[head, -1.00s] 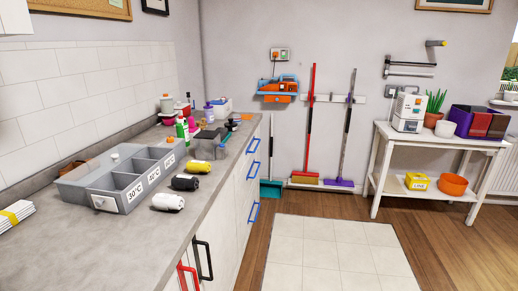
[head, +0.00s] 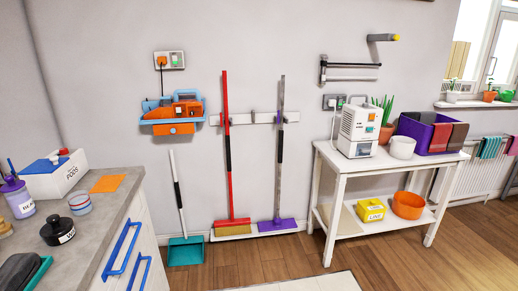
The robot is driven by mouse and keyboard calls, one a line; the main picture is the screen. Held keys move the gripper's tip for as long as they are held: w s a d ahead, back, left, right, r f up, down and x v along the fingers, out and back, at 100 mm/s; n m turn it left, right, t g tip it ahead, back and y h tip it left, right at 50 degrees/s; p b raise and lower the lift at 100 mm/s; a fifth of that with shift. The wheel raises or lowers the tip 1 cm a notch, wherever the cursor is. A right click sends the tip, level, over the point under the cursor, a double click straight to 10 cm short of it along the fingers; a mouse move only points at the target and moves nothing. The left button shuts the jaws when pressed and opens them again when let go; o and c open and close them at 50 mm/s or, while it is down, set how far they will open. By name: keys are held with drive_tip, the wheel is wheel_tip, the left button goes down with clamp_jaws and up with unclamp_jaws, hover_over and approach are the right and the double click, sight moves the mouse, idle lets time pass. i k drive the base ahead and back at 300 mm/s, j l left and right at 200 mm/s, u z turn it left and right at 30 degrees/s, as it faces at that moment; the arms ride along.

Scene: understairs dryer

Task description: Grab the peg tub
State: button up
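No tub in view carries a readable peg label, and no pegs show, so I cannot tell which one is the peg tub. An open orange tub (head: 408,205) sits on the lower shelf of the white table at the right, beside a yellow box (head: 371,210). A white round tub (head: 402,147) stands on the table top. A small round tub (head: 80,203) with a pale top stands on the grey worktop at the left. My gripper is not in view.
The white table (head: 334,163) also bears a white machine (head: 359,132), a potted plant and a purple crate (head: 432,133). A red broom (head: 227,150), a purple mop and a teal dustpan (head: 185,250) are along the wall. The wooden floor (head: 410,265) before the table is clear.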

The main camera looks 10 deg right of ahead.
sight(401, 147)
drive_tip(key=i+z, duration=0.3)
drive_tip(key=i, duration=0.3)
drive_tip(key=i+z, duration=0.35)
drive_tip(key=i, duration=0.2)
drive_tip(key=i+j+z, duration=0.3)
drive_tip(key=i, duration=0.25)
drive_tip(key=i+l+z, duration=0.15)
drive_tip(key=i+z, duration=1)
drive_tip(key=i+j+u, duration=0.15)
drive_tip(key=u, duration=0.25)
drive_tip(key=i+j+u, duration=0.15)
drive_tip(key=u, duration=0.3)
drive_tip(key=i+j, duration=0.15)
drive_tip(key=j, duration=0.2)
